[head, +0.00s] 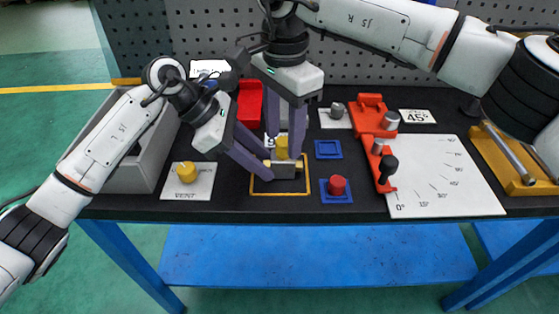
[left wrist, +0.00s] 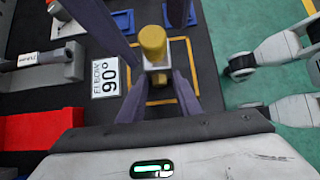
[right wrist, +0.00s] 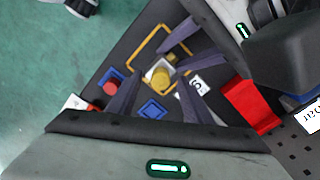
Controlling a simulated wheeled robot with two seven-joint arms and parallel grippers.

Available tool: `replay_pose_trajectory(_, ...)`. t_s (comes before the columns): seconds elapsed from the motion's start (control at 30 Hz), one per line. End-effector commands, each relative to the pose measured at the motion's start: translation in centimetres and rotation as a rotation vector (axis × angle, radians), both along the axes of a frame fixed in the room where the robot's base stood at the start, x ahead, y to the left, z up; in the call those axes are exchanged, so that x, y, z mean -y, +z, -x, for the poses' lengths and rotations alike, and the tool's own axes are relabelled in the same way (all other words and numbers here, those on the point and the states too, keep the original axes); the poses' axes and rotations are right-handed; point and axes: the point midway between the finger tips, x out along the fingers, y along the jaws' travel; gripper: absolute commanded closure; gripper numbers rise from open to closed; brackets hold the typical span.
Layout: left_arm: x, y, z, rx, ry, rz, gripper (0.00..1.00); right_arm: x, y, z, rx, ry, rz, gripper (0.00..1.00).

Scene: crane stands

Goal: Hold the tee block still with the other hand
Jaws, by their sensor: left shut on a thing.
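The tee block (head: 286,170) is a small grey metal block inside a yellow outlined square (head: 308,193) on the black bench mat. A yellow cylinder (head: 281,148) stands upright on top of it; it also shows in the left wrist view (left wrist: 153,42) and the right wrist view (right wrist: 160,76). My left gripper (head: 269,168) comes in low from the left and is shut on the tee block, a finger on each side. My right gripper (head: 284,140) points down from above. Its fingers stand on either side of the yellow cylinder, open, with gaps visible in the right wrist view.
A red knob on a blue base (head: 337,187) and an empty blue square (head: 328,149) lie close right. A yellow knob on the VENT card (head: 187,172) is left. An orange fixture (head: 374,125) and an angle chart (head: 440,180) are farther right. A grey bin (head: 135,175) stands left.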

Motion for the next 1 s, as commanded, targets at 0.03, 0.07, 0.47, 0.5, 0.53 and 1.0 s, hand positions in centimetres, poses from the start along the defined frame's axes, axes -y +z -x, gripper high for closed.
replay_pose_trajectory(0.03,0.05,0.09,0.02,0.001,-0.002,0.002,0.99,0.05,-0.07,-0.02,-0.001,-0.001,0.001,0.56)
replay_pose_trajectory(0.07,0.06,0.11,0.02,0.001,-0.002,0.002,0.99,0.05,-0.08,-0.03,0.000,-0.001,0.001,0.60)
replay_pose_trajectory(0.47,0.18,0.36,0.00,0.004,-0.003,0.007,0.99,0.10,-0.14,-0.07,0.000,-0.102,0.002,0.60)
replay_pose_trajectory(0.5,0.19,0.36,-0.01,0.004,-0.003,0.007,0.99,0.09,-0.14,-0.06,0.000,-0.158,0.002,0.60)
replay_pose_trajectory(0.53,0.19,0.38,-0.01,0.005,-0.003,0.007,0.99,0.08,-0.14,-0.07,0.000,-0.202,0.002,0.60)
replay_pose_trajectory(1.0,0.21,0.42,-0.01,0.005,-0.003,0.008,0.99,0.03,-0.12,-0.11,0.000,-0.655,0.002,0.60)
